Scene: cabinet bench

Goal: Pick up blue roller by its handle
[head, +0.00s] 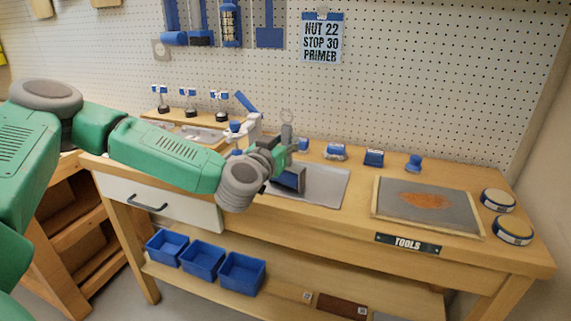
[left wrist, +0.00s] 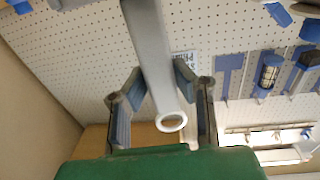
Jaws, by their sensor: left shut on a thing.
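The blue roller (head: 290,179) is at the left part of the grey metal plate on the bench, its dark blue body partly hidden by my gripper. Its grey handle (head: 287,116) stands up above the fingers and ends in a ring. In the left wrist view the handle (left wrist: 150,50) passes between both fingers, ring towards my palm. My left gripper (head: 281,154) is shut on this handle, and its blue-padded fingers (left wrist: 158,82) flank it. I cannot tell whether the roller touches the plate. My right gripper is not in view.
The grey plate (head: 328,190) is clear on its right side. Small blue items (head: 336,152) stand behind it. A framed board with a rust patch (head: 420,215) and two round tins (head: 498,200) lie to the right. A white jointed device (head: 243,130) stands close behind my gripper.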

